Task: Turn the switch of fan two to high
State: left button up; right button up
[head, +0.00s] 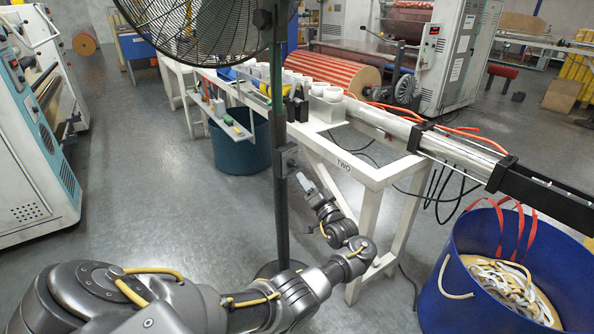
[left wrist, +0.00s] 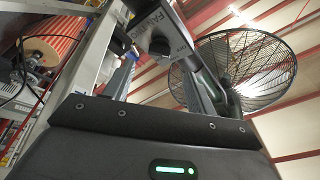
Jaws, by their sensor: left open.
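Fan two (head: 205,30) is a black pedestal fan at the top of the head view, on a dark upright pole (head: 280,120). A small grey switch box (head: 287,158) sits on the pole, and in the left wrist view the switch box (left wrist: 158,22) carries lettering that seems to read FAN TWO. A dark switch knob (left wrist: 160,46) shows on it; its setting cannot be read. My left gripper (head: 304,182) is just below and right of the box. In the left wrist view my left gripper (left wrist: 162,72) is open, with the knob ahead between its fingers, apart from them.
A white table (head: 372,172) marked TWO stands right behind the pole. A blue bin (head: 462,262) with strips is at right, and a teal bin (head: 240,150) is behind the pole. Grey floor (head: 150,190) is clear to the left.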

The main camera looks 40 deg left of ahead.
aim_at(296, 167)
pick_arm(q)
jog(key=x, duration=0.6)
jog(key=shift+b, duration=0.3)
jog(key=shift+w+a+r, duration=0.15)
jog(key=shift+w+a, duration=0.1)
jog(key=shift+a, duration=0.45)
pick_arm(e)
jog(key=shift+w+a+r, duration=0.1)
jog(key=shift+w+r, duration=0.15)
jog(key=shift+r, duration=0.6)
pick_arm(q)
jog(key=shift+c, duration=0.2)
jog(key=c, duration=0.9)
